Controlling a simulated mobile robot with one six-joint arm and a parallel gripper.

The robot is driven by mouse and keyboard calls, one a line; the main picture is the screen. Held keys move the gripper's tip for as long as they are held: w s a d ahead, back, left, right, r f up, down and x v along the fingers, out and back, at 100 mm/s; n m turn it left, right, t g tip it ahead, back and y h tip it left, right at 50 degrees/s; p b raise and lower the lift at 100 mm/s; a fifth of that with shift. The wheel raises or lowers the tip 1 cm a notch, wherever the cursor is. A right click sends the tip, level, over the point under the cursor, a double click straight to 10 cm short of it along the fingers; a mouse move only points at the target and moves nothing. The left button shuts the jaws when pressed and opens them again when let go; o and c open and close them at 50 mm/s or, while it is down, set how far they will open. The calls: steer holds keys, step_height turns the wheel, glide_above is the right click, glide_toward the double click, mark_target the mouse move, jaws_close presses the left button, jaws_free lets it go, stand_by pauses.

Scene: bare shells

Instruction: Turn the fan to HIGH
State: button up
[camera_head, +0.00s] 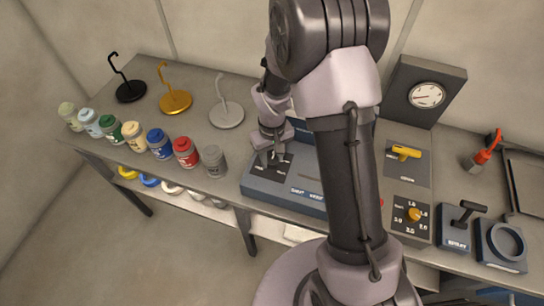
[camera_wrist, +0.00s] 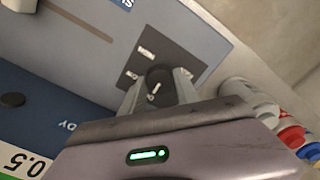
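A dark round knob (camera_wrist: 160,78) with a short white pointer mark sits on a dark plate (camera_wrist: 178,58) with small white labels, too small to read surely. The plate is on a blue-grey console, whose front edge (camera_head: 290,196) shows in the head view. The pointer line runs slantwise, its lower end toward a label close by the knob. My gripper (camera_head: 270,160) reaches down over this plate. In the wrist view my gripper (camera_wrist: 158,92) has one finger on each side of the knob. Whether the fingers press on it cannot be told. The knob is hidden in the head view.
Several paint jars (camera_head: 160,143) line the bench's left front edge, with black (camera_head: 130,91), gold (camera_head: 176,102) and grey (camera_head: 227,114) hook stands behind. Right of my arm are a gauge box (camera_head: 426,95), a yellow-handled panel (camera_head: 403,152), an orange dial (camera_head: 413,214) and a lever box (camera_head: 458,230).

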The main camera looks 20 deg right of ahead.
jaws_close()
steer(key=shift+m, duration=0.3)
steer(key=m+b, duration=0.3)
steer(key=m, duration=0.1)
steer(key=shift+f+m, duration=0.1)
steer(key=shift+m, duration=0.3)
steer(key=m+b, duration=0.3)
steer(key=m, duration=0.3)
steer(key=m+b, duration=0.3)
steer(key=m, duration=0.3)
steer(key=shift+m, duration=0.3)
steer(key=m+b, duration=0.2)
steer(key=m, duration=0.4)
steer(key=shift+b, duration=0.4)
